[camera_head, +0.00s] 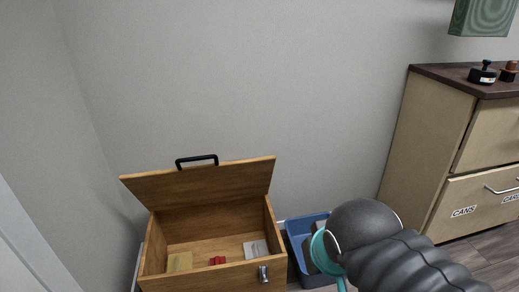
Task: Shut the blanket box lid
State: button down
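The blanket box (222,280) is a wooden box on the floor at the lower middle. Its lid (205,185) stands raised and leans back, with a black handle (196,159) on its top edge. A metal latch (263,273) sits on the box's front. Inside lie a yellowish block (180,262), a small red item (217,260) and a pale item (255,249). My dark arm is at the lower right, to the right of the box and apart from the lid. My gripper is out of the frame.
A blue bin (302,233) stands right of the box, partly hidden by my arm. A cabinet with drawers (420,150) stands at the right, with small dark objects (483,74) on top. A grey wall is behind the box.

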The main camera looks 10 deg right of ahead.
aim_at(179, 187)
jog(key=z, duration=0.1)
jog(key=i, duration=0.85)
jog(key=u, duration=0.15)
